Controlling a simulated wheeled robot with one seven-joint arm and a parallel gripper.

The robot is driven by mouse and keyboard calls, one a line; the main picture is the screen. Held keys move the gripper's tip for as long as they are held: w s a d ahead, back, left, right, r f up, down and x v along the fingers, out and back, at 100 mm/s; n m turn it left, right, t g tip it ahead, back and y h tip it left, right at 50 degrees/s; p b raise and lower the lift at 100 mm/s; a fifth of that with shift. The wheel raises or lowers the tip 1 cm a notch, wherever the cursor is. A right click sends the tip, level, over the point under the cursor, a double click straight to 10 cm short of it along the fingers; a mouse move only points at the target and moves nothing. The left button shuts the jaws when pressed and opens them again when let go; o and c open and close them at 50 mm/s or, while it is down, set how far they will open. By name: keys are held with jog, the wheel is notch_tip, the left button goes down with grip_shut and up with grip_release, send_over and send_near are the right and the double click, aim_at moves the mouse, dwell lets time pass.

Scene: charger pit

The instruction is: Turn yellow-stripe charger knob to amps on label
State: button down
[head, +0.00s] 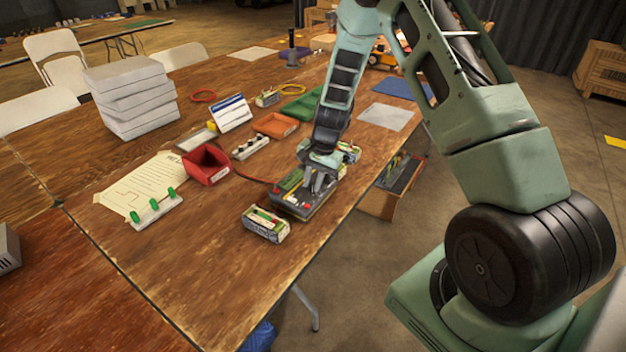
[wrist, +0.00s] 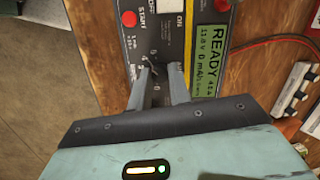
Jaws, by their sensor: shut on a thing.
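A dark charger (head: 292,199) lies on the wooden table near its right edge, under my gripper (head: 318,183). In the wrist view the charger (wrist: 172,42) shows a green display (wrist: 210,45) reading READY, a START marking and red buttons. My gripper (wrist: 161,78) points down at the panel, its two fingers closed around a small knob, which they mostly hide.
A red bin (head: 206,164), an orange tray (head: 276,125) and a terminal strip (head: 250,147) lie to the left and behind. A red cable (head: 250,179) runs to the charger. The table's front left is mostly clear.

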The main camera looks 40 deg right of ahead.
jog(key=shift+m, duration=0.3)
jog(key=c, duration=1.3)
grip_release()
jog(key=v, duration=1.7)
jog(key=shift+r+b, duration=0.25)
jog(key=shift+b, duration=0.05)
jog(key=shift+s+d, duration=0.1)
jog(key=shift+d, duration=0.05)
